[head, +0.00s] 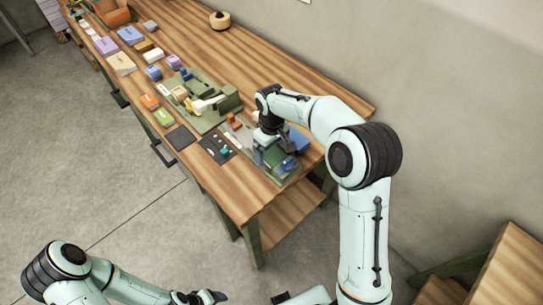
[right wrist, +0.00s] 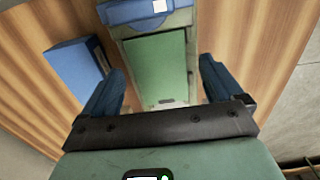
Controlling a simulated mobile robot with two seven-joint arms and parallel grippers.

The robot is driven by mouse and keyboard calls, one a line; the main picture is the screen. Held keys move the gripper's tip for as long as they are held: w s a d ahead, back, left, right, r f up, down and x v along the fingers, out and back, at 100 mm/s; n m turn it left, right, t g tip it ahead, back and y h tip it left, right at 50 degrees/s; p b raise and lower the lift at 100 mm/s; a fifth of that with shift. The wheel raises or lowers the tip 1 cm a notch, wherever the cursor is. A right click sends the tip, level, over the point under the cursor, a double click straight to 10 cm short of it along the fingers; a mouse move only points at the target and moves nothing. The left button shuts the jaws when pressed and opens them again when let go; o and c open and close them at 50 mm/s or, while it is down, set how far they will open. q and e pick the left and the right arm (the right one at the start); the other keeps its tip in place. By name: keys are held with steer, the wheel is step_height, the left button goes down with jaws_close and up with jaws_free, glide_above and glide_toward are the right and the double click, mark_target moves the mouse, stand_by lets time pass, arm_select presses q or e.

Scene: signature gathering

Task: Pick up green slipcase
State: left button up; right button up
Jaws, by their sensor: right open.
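The green slipcase (right wrist: 155,68) appears in the right wrist view as a bright green rectangular face within a grey-green surround. My right gripper (right wrist: 162,74) is open, its two blue fingers apart on either side of the green face; I cannot tell whether they touch it. In the head view my right gripper (head: 268,143) points down over the near right end of the workbench, and the arm hides part of what lies under it. My left gripper (head: 208,297) is low at the bottom edge, away from the bench; its jaw state is unclear.
A blue box (right wrist: 76,68) stands left of the fingers, and a blue piece with a white label (right wrist: 145,10) lies beyond the green face. The wooden workbench (head: 285,72) has a green machine (head: 226,99), a dark tray (head: 217,146) and several coloured blocks. Its back right is clear.

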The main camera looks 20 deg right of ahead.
steer(key=shift+f, duration=0.75)
steer(key=c, duration=1.1)
steer(key=shift+r, duration=0.1)
